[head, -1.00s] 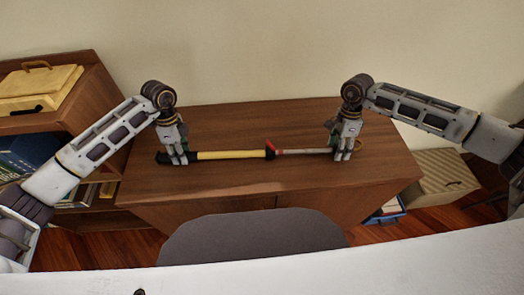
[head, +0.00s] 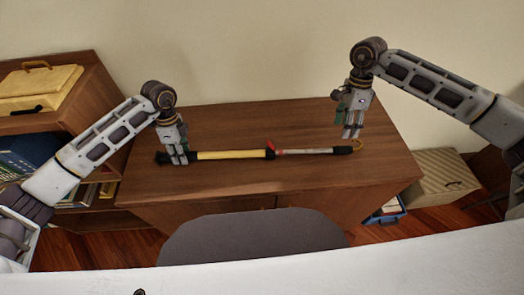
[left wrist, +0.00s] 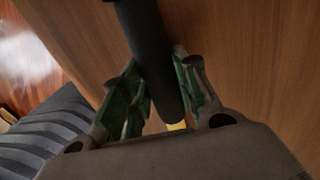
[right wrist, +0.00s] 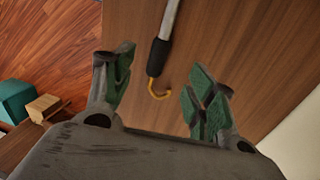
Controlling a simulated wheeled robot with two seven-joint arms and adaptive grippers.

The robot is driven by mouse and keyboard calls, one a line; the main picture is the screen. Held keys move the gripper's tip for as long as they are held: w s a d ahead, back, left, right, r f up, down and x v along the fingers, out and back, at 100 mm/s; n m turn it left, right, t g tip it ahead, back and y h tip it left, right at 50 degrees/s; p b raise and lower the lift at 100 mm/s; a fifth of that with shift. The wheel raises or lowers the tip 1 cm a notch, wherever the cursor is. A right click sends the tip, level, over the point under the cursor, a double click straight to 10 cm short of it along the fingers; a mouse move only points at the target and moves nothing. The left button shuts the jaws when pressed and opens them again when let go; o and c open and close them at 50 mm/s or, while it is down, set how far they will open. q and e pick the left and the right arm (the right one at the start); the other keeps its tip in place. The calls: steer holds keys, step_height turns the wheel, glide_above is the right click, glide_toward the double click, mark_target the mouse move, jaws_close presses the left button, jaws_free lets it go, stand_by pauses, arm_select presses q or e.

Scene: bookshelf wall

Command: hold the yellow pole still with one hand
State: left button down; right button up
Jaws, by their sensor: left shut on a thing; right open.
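The yellow pole (head: 230,155) lies across the wooden desk, with a black grip at its left end, a red clip and grey shaft to the right, and a black tip with a yellow hook (right wrist: 158,90) at the right end. My left gripper (head: 177,158) is shut on the pole near its left end; the left wrist view shows the black grip (left wrist: 152,60) between its fingers. My right gripper (head: 352,133) is open and empty above the hooked end. In the right wrist view its fingers (right wrist: 160,85) stand apart on either side of the hook, without touching it.
The desk top (head: 270,120) is clear around the pole. A grey chair back (head: 252,238) stands at the front edge. A shelf with a yellow box (head: 40,85) is at the left. A cardboard box (head: 440,172) and a blue bin (head: 385,212) are at the right.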

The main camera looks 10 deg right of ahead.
steer(key=shift+w+r, duration=0.2)
steer(key=shift+r, duration=0.85)
arm_select(q)
steer(key=c, duration=1)
jaws_free()
steer(key=shift+r, duration=0.15)
step_height(320, 180, up, 12)
steer(key=w, duration=0.2)
steer(key=shift+w+f, duration=0.15)
steer(key=shift+f, duration=0.1)
arm_select(e)
steer(key=shift+s+f, duration=0.1)
steer(key=shift+s, duration=0.05)
